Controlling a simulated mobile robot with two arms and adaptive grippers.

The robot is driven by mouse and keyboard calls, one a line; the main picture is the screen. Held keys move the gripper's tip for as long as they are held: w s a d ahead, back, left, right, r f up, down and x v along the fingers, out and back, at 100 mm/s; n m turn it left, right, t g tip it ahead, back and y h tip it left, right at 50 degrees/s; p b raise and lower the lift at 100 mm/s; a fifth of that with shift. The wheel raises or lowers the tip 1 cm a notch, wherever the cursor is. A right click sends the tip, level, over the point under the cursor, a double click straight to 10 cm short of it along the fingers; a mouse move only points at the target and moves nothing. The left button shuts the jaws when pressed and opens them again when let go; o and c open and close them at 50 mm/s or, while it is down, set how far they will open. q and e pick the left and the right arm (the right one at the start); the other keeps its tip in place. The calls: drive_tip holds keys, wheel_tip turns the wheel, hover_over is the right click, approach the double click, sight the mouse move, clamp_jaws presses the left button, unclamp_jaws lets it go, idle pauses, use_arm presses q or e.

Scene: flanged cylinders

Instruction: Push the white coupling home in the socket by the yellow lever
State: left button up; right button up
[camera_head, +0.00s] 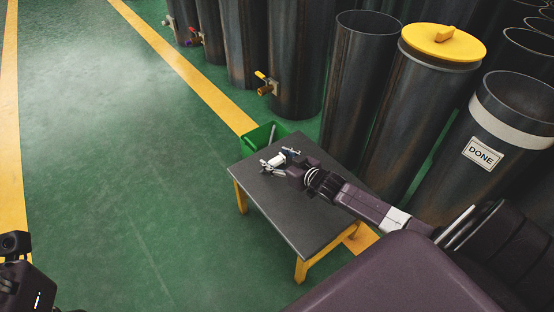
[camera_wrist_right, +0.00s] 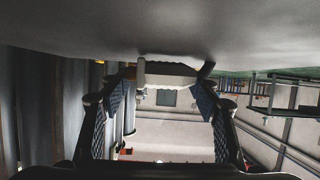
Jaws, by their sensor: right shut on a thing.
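My right gripper (camera_head: 283,159) is low over the grey-topped table, shut on the white coupling (camera_head: 271,163). In the right wrist view the coupling (camera_wrist_right: 168,73) sits between the two blue-padded fingers, close to a grey surface. The yellow lever (camera_head: 260,75) is on a brass valve at the foot of a dark cylinder behind the table. The socket (camera_head: 265,90) by it is apart from the coupling; its opening is too small to make out. My left gripper's fingers are not in view; only a dark part of mine shows at the lower left.
The table (camera_head: 298,228) has yellow legs and a mostly bare top. A green bin (camera_head: 260,138) stands at its far end. The green floor at left is clear.

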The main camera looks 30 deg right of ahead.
drive_tip(key=shift+f, duration=0.2)
drive_tip(key=o, duration=1.2)
